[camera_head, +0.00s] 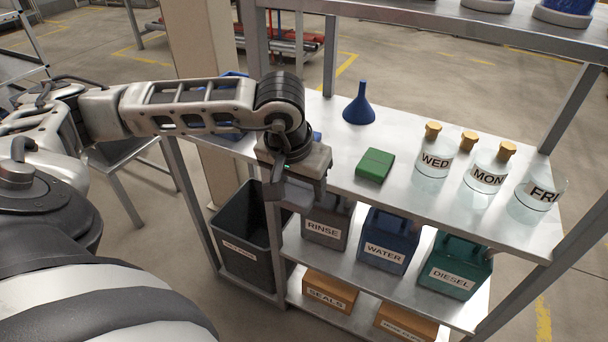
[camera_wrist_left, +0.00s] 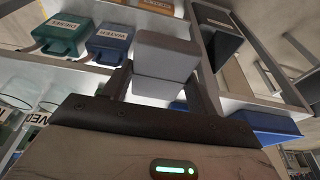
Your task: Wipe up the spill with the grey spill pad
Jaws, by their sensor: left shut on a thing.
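My left gripper (camera_head: 292,188) is at the front left edge of the metal shelf unit's top (camera_head: 420,195), pointing down. In the left wrist view it is shut on the grey spill pad (camera_wrist_left: 166,48), a light grey block between its two dark fingers. I cannot make out the spill in either view; my arm covers part of the shelf top. My right gripper is not in view.
A green box (camera_head: 375,164), a blue funnel (camera_head: 359,105) and labelled glass bottles (camera_head: 434,160) stand on the top. Below are a black bin (camera_head: 240,235) and RINSE (camera_head: 325,225), WATER (camera_head: 385,245) and DIESEL (camera_head: 450,270) cans. A blue item (camera_wrist_left: 265,127) sits beside my gripper.

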